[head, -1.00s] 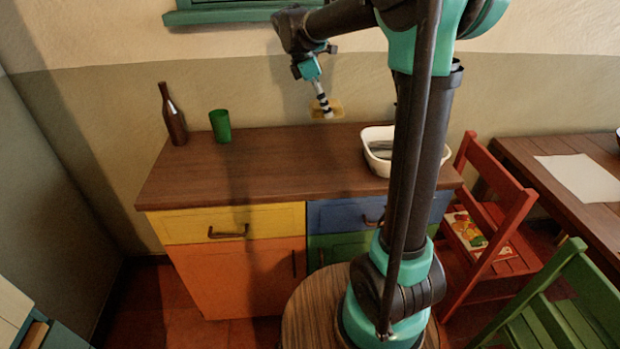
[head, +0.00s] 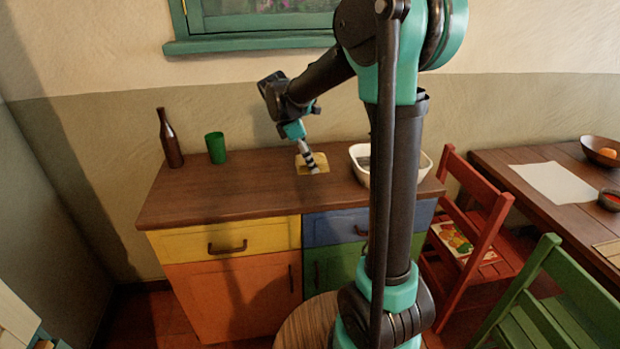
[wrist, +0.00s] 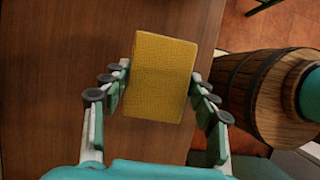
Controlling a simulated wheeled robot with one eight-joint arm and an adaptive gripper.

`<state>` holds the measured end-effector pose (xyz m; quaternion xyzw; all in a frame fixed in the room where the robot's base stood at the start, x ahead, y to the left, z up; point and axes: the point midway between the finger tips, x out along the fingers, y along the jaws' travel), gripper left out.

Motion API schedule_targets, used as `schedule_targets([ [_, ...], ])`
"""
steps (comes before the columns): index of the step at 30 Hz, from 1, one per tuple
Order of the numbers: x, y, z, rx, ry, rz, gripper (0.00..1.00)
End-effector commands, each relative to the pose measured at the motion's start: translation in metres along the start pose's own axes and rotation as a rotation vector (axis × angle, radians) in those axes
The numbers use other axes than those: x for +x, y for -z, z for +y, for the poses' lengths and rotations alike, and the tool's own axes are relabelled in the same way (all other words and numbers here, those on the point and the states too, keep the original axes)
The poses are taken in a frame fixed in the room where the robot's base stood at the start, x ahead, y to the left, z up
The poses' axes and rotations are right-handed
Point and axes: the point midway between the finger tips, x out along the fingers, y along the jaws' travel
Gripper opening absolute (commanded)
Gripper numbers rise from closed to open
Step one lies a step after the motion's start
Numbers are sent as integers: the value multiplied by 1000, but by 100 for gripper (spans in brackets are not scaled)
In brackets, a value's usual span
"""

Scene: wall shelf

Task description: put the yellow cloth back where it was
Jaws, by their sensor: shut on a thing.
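The yellow cloth (head: 311,162) is a flat square in the head view, over the back middle of the brown wooden counter top (head: 225,196). My gripper (head: 311,166) is shut on it, with its fingers pointing down. In the wrist view the cloth (wrist: 160,75) fills the space between the fingers of my gripper (wrist: 158,78), with fingers on both its left and right sides. I cannot tell whether the cloth touches the counter or hangs just above it.
A white basin (head: 424,163) stands right of the cloth, partly hidden by my arm. A green cup (head: 216,147) and a dark bottle (head: 170,140) stand at the back left. The counter's front left is clear. A red chair (head: 470,225) stands to the right.

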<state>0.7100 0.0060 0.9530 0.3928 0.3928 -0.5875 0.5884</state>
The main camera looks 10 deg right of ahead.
Motion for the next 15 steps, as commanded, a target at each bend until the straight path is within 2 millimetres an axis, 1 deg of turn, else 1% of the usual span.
schedule_targets([
  [1,9,4,0,0,0,0,28],
  [3,18,8,0,0,0,0,28],
  [8,28,12,0,0,0,0,28],
  [15,56,23,0,0,0,0,28],
])
